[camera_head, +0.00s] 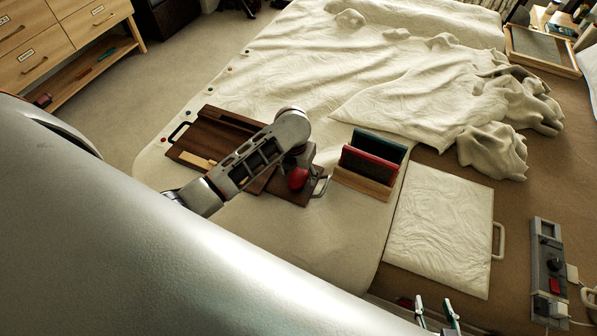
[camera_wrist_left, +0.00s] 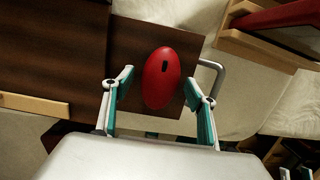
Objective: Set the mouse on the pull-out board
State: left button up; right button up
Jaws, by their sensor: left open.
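The red mouse (camera_head: 298,179) shows just under my left gripper (camera_head: 300,163) in the head view. In the left wrist view the mouse (camera_wrist_left: 161,78), with a dark slot on top, appears to lie on the dark brown pull-out board (camera_wrist_left: 133,38), near its handle edge. My open left gripper (camera_wrist_left: 157,92) has a fingertip on each side of the mouse, with gaps showing. The pull-out board (camera_head: 287,191) sticks out from a dark wooden desk unit (camera_head: 222,128); my arm partly hides both. My right gripper (camera_head: 436,304) is at the bottom edge, its fingers apart and empty.
A wooden holder (camera_head: 362,184) with red and teal upright items stands right of the board. A metal handle (camera_wrist_left: 215,78) is at the board's edge. A cream padded panel (camera_head: 440,228) lies further right, beside a grey control box (camera_head: 547,270). Rumpled cream bedding (camera_head: 330,70) lies behind.

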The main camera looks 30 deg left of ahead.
aim_at(296, 178)
pick_arm(q)
notch_tip(296, 178, up, 12)
jog(key=s, duration=0.1)
jog(key=shift+s, duration=0.4)
jog(key=shift+r, duration=0.1)
